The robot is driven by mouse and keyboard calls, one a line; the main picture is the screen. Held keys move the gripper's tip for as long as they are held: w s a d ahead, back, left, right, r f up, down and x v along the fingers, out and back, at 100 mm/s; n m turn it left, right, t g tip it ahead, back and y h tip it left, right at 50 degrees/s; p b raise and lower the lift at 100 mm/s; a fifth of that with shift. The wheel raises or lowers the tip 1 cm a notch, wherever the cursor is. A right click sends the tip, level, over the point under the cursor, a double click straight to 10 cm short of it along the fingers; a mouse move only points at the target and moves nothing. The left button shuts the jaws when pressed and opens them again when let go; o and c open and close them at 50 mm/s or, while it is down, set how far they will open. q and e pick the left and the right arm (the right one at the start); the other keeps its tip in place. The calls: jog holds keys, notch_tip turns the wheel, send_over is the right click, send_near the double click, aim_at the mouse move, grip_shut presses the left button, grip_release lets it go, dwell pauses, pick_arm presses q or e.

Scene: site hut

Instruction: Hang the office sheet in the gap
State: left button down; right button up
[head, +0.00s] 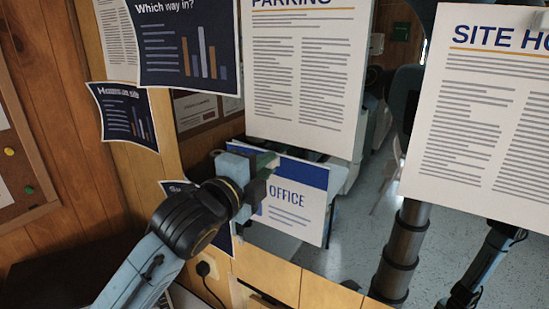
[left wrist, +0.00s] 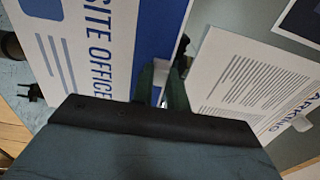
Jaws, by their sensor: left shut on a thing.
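The office sheet (head: 297,205), white with a blue top band and the word OFFICE, hangs upright and slightly tilted in the head view. My left gripper (head: 266,163) is shut on its top edge, near the upper left. In the left wrist view the sheet (left wrist: 62,42) reads SITE OFFICE and lies left of the fingers (left wrist: 163,82). The sheet is just below the PARKING sheet (head: 305,75); whether they touch is unclear. A bare strip of the reflective surface (head: 388,130) shows between the PARKING sheet and the SITE HO... sheet (head: 490,110). My right gripper cannot be made out.
Dark blue sheets, one reading "Which way in?" (head: 185,50) and a smaller one below (head: 125,115), hang at left. Another dark sheet is partly behind my left arm. A corkboard (head: 25,150) is at far left, and a wooden ledge (head: 265,265) runs below.

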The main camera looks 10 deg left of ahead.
dwell(0.4)
pick_arm(q)
jog(key=c, duration=1.3)
grip_release()
